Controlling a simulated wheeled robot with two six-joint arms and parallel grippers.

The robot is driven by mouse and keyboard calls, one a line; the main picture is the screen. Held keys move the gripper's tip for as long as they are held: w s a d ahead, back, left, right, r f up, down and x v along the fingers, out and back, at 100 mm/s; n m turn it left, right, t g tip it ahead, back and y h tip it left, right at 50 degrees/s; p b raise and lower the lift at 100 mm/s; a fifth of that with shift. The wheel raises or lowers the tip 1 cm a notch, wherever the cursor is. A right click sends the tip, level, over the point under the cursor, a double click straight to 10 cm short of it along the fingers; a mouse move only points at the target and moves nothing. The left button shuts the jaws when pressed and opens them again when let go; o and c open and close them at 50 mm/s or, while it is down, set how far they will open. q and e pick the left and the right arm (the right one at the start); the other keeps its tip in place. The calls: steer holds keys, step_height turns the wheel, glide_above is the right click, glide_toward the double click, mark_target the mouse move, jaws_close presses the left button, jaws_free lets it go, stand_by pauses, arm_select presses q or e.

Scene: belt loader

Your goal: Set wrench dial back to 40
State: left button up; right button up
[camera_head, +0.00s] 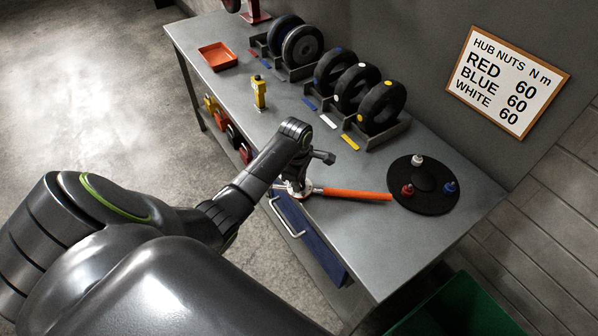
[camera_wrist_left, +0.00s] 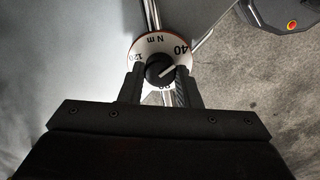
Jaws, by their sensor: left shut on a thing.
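The torque wrench lies on the grey bench with its orange handle (camera_head: 352,194) pointing right, toward the round black hub plate. Its dial (camera_head: 296,189) is partly hidden by my left gripper (camera_head: 299,180) in the head view. In the left wrist view the white dial face (camera_wrist_left: 144,51) has an orange rim and reads N m, 40 and 120, with a partly hidden number at the bottom. My left gripper (camera_wrist_left: 160,75) is shut on the black dial knob (camera_wrist_left: 158,70). The knob's white mark points right and slightly up, just below the 40. My right gripper is not in view.
The black plate (camera_head: 424,190) holds white, red and blue nuts. Several wheels (camera_head: 358,88) stand in racks along the back. A yellow tool (camera_head: 259,92) and an orange tray (camera_head: 217,56) are farther left. A wall sign (camera_head: 508,82) reads red, blue, white 60. A green bin (camera_head: 458,308) stands below.

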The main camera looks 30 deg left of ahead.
arm_select(q)
steer(key=o, duration=1)
steer(key=shift+s+a+r+p, duration=0.15)
steer(key=shift+r+p, duration=0.65)
steer(key=shift+r, duration=2.1)
steer(key=shift+s+d+r+p, duration=0.15)
steer(key=shift+r+p, duration=0.6)
steer(key=shift+r, duration=2.15)
steer(key=shift+s+a+r+p, duration=0.2)
steer(key=shift+r+p, duration=0.6)
steer(key=shift+r, duration=2.1)
steer(key=shift+d+f, duration=0.1)
